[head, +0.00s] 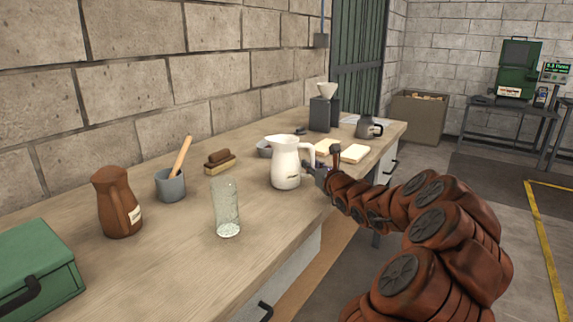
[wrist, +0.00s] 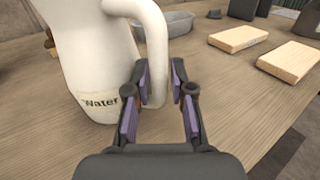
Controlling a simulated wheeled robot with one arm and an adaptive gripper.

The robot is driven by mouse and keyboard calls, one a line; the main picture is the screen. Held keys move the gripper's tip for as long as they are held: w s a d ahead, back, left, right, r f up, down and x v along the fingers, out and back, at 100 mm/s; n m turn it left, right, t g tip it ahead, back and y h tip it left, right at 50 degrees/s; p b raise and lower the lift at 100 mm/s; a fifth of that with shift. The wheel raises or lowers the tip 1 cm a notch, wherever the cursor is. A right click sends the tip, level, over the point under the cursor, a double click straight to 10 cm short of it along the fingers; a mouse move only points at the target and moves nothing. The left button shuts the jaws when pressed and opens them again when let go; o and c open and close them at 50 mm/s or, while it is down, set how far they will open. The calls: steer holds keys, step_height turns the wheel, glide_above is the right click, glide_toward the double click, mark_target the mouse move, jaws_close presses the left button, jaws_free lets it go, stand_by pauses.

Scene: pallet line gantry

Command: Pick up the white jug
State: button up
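The white jug (head: 285,163) stands upright on the wooden workbench in the head view, with its handle to the right. In the wrist view the jug (wrist: 90,50) fills the upper left and bears a "Water" label. My gripper (wrist: 162,80) is open, with its purple-padded fingers on either side of the lower part of the jug's handle (wrist: 155,45). A gap shows between the pads and the handle on the right side; I cannot tell whether the left pad touches. In the head view my gripper (head: 318,172) is at the jug's right side, partly hidden by my arm.
A glass (head: 227,208) stands in front of the jug on the left. A brown jug (head: 118,203), a grey pot (head: 171,186), a brush (head: 220,162) and a green box (head: 40,265) are further left. Wooden blocks (wrist: 238,39) and a grey bowl (wrist: 178,22) lie beyond.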

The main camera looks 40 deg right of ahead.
mark_target(314, 154)
steer(key=shift+c, duration=0.4)
jaws_close()
steer(key=shift+r, duration=0.2)
stand_by(0.3)
steer(key=shift+r, duration=1.6)
steer(key=shift+s+r, duration=0.1)
steer(key=shift+s, duration=0.25)
steer(key=s+d+r+p, duration=0.1)
steer(key=s+p, duration=0.1)
steer(key=s, duration=1.3)
